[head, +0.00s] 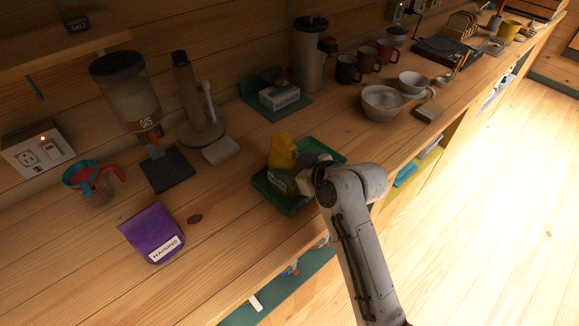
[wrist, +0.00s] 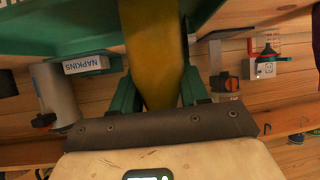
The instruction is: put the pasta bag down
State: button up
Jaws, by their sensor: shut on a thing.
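The yellow pasta bag (head: 283,150) is upright over the green tray (head: 325,150) in the head view. I cannot tell whether its base touches the tray. My gripper (head: 304,172) comes in from the right of the bag, and my arm hides part of the tray. In the wrist view the bag (wrist: 157,62) stands between the two green fingers of my gripper (wrist: 158,92), which are shut on it. The tray (wrist: 60,32) fills the top of that view.
A purple raisins bag (head: 153,233) lies in front, left of the tray. An oats dispenser (head: 133,100), paper towel holder (head: 198,105) and napkin box (head: 279,96) stand behind. A bowl (head: 382,103) and cups are farther right. The counter between raisins bag and tray is clear.

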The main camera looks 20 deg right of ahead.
jog(key=o, duration=1.3)
jog(key=b+v, duration=0.1)
jog(key=v, duration=1.1)
jog(key=s+d+f+m+g+h, duration=0.1)
jog(key=s+f+m+g, duration=0.1)
jog(key=s+f, duration=0.4)
jog(key=s+d+f+m+g+h, duration=0.1)
jog(key=s+f+m+g+h, duration=0.1)
jog(key=s+f+g, duration=0.2)
jog(key=s+d+f+m+g+h, duration=0.1)
jog(key=s+f+g, duration=0.3)
jog(key=s+f, duration=0.6)
jog(key=shift+s+d+m+h, duration=0.2)
jog(key=shift+s+h, duration=0.15)
jog(key=shift+s, duration=1.55)
jog(key=shift+s+d+m+h, duration=0.2)
jog(key=shift+s+h, duration=0.15)
jog(key=shift+s, duration=1.55)
